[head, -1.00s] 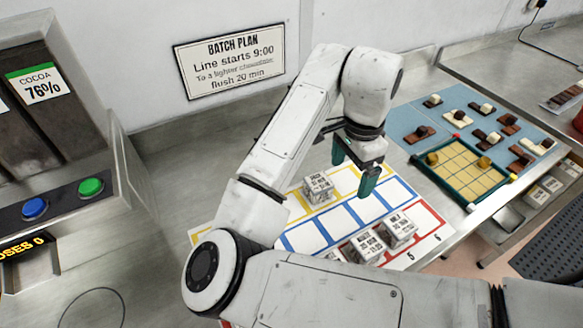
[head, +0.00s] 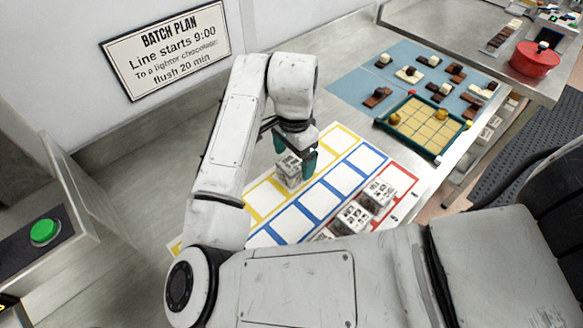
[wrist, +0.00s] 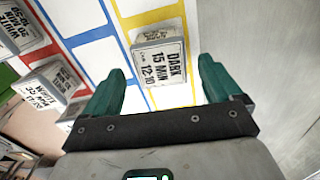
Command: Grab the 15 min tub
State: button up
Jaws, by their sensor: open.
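The 15 min tub is a small pale tub whose label reads "DARK 15 MIN 12:10" in the wrist view (wrist: 160,64). In the head view the same tub (head: 289,174) stands on the yellow-outlined row of the mat. My gripper (head: 295,154) is open, with its green fingers just above and around the tub's far side. In the wrist view my gripper (wrist: 161,82) has its fingers apart to the left and right, with the tub ahead between them. I cannot tell whether a finger touches it. My gripper partly hides the tub's back in the head view.
Other labelled tubs (head: 378,192) stand in the red row, one also showing in the wrist view (wrist: 50,82). The blue row (head: 321,201) between is empty. A green-framed tray (head: 425,128) and a blue mat (head: 400,58) with chocolates lie beyond. A wall is behind.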

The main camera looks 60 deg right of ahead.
aim_at(292, 164)
jog(key=shift+w+a+f, duration=0.1)
jog(key=shift+a+f, duration=0.1)
jog(key=shift+f, duration=1.75)
jog(key=shift+c, duration=0.2)
jog(key=c, duration=1.1)
